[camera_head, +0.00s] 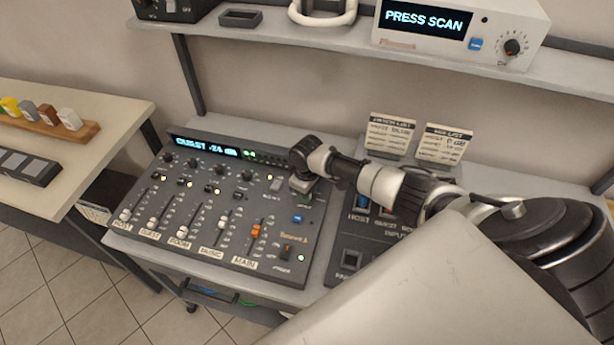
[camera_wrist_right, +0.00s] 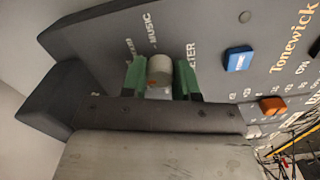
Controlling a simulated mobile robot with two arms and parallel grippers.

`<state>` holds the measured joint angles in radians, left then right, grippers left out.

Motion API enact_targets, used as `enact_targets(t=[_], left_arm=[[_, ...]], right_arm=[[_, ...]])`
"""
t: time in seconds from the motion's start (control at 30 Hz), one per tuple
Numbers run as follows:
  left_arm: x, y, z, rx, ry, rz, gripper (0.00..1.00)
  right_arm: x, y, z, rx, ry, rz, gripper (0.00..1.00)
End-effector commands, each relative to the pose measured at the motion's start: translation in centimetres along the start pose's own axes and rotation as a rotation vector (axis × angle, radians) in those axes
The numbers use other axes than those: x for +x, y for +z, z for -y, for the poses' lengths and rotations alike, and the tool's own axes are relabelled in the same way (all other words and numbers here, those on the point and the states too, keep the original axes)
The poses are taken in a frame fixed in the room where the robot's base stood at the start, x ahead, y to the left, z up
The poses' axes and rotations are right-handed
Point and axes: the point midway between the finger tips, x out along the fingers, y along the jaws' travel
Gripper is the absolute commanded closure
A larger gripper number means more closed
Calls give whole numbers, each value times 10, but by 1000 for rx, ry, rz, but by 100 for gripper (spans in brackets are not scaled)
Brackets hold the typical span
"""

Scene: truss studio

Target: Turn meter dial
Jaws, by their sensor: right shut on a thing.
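The mixing console (camera_head: 225,258) lies on the desk, with a lit display (camera_head: 206,147) reading "GUEST -24" and a row of knobs. In the right wrist view the meter dial (camera_wrist_right: 159,67), a pale round knob, stands between the green finger pads of my right gripper (camera_wrist_right: 160,80). The gripper is shut on it; a partly covered label ending in "TER" is beside it. In the head view my right gripper (camera_head: 303,186) points down at the console's upper right, hiding the dial. My left gripper is not in view.
Faders with white caps and one orange fader (camera_head: 256,231) line the console's front. A blue button (camera_head: 298,219) sits close to the gripper. A second dark panel (camera_head: 350,260) is on the right, partly under my arm. Two note cards (camera_head: 390,134) stand behind. A shelf (camera_head: 350,40) runs above.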

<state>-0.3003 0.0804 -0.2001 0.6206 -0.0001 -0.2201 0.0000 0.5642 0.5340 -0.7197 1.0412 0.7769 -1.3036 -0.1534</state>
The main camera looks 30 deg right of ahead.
Motion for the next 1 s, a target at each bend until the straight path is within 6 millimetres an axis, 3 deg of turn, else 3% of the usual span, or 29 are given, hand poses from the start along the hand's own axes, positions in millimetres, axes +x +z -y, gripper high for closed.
enact_targets(t=[0.73,0.77,0.9,1.0], left_arm=[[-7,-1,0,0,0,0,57],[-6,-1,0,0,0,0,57],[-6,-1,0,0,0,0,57],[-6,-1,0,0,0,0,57]], right_arm=[[-1,-1,-1,85,1,-2,94],[-1,-1,-1,84,1,-2,66],[-1,-1,-1,84,1,-2,45],[-1,0,-1,84,1,-2,45]])
